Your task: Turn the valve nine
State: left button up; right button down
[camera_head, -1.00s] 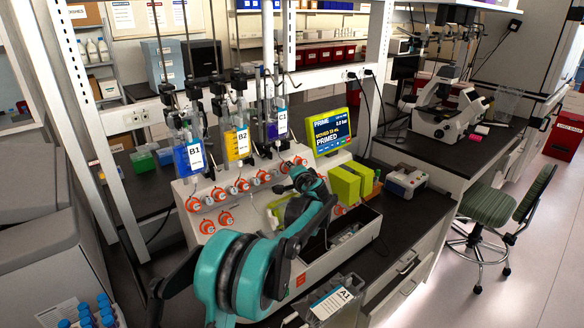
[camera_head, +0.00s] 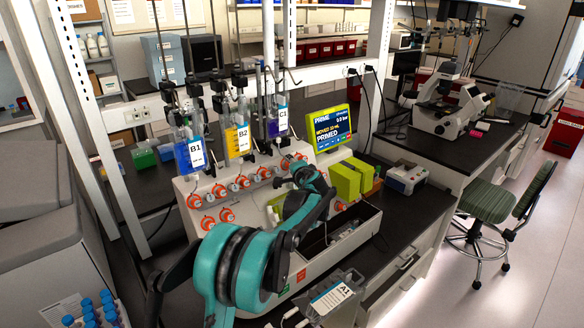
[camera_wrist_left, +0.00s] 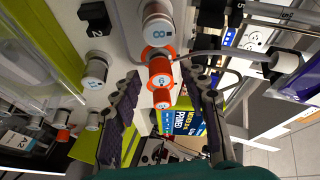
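The valves are orange-ringed knobs in rows on the front of the white cell processor (camera_head: 272,228). In the left wrist view a white knob marked 8 (camera_wrist_left: 157,30) is close by, just above the fingertips. An orange valve (camera_wrist_left: 160,73) shows between the fingertips, with another orange valve (camera_wrist_left: 162,98) behind it. I cannot read a nine on either. My left gripper (camera_wrist_left: 161,70) is open, one finger on each side of this line of valves; contact cannot be told. My right gripper is not in view.
A green-framed screen (camera_head: 332,128) reading PRIMED stands close behind the valves. Hanging bags such as B1 (camera_head: 195,153) are above the row. A bag labelled A1 (camera_head: 333,298) hangs at the front.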

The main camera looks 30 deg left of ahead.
pick_arm(q)
jog(key=shift+r, duration=0.1)
jog(key=v, duration=1.2)
